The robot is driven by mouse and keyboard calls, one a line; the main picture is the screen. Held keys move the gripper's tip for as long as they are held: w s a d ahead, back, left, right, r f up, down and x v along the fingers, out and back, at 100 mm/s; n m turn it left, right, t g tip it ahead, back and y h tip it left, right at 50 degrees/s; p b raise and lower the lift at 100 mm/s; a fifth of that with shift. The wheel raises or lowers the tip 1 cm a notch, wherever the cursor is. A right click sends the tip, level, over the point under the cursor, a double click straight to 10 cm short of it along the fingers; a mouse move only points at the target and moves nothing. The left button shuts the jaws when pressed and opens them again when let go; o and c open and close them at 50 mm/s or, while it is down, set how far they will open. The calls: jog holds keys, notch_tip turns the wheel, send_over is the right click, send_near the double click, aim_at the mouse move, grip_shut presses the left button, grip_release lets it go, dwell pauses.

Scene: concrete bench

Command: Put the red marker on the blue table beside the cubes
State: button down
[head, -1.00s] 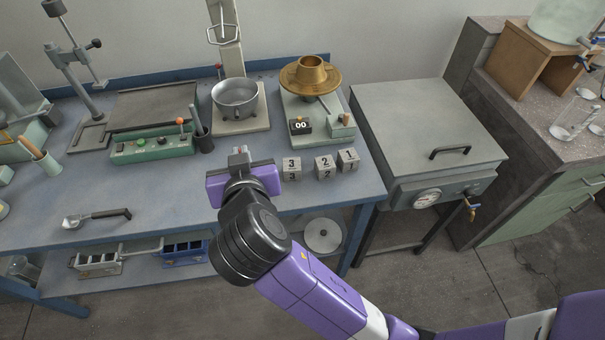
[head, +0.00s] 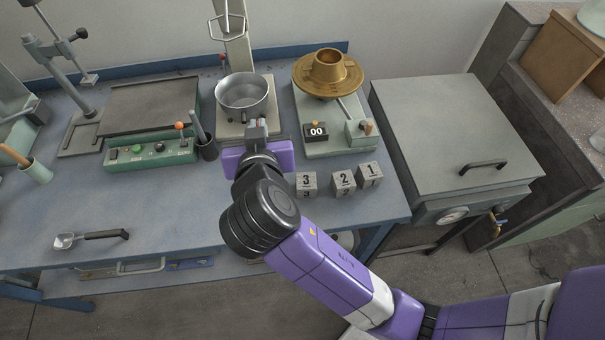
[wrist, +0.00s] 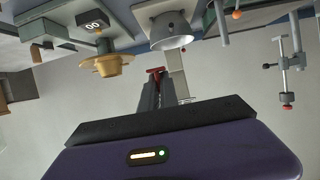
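The blue table (head: 170,205) carries three grey numbered cubes in a short row near its front right: cube 3 (head: 306,183), cube 2 (head: 343,182) and cube 1 (head: 369,174). My gripper (head: 258,128) is above the table, left of the cubes and in front of the metal bowl. In the wrist view its fingers (wrist: 161,88) are close together around a small red piece, which I take to be the red marker (wrist: 155,71). Only its red end shows; the rest is hidden by the fingers. The cubes are not visible in the wrist view.
Behind the cubes stands a green scale with a brass pan (head: 328,72). The metal bowl (head: 243,92) sits behind my gripper, a dark cup (head: 207,149) to its left. A scoop (head: 90,237) lies at front left. The front middle of the table is clear.

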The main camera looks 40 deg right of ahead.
notch_tip(320, 180, down, 20)
jog(key=shift+r, duration=0.2)
jog(key=shift+f, duration=0.1)
dwell(0.3)
jog(key=c, duration=2.1)
grip_release()
jog(key=shift+b, duration=0.3)
jog(key=o, duration=0.5)
jog(key=shift+s+r, duration=0.1)
jog(key=shift+r, duration=0.1)
jog(key=b+v, duration=0.1)
jog(key=v, duration=1)
jog(key=shift+s+a+b, duration=0.1)
jog(key=shift+b, duration=0.25)
jog(key=shift+s+a+r, duration=0.1)
jog(key=shift+s+r, duration=0.1)
jog(key=shift+s, duration=0.05)
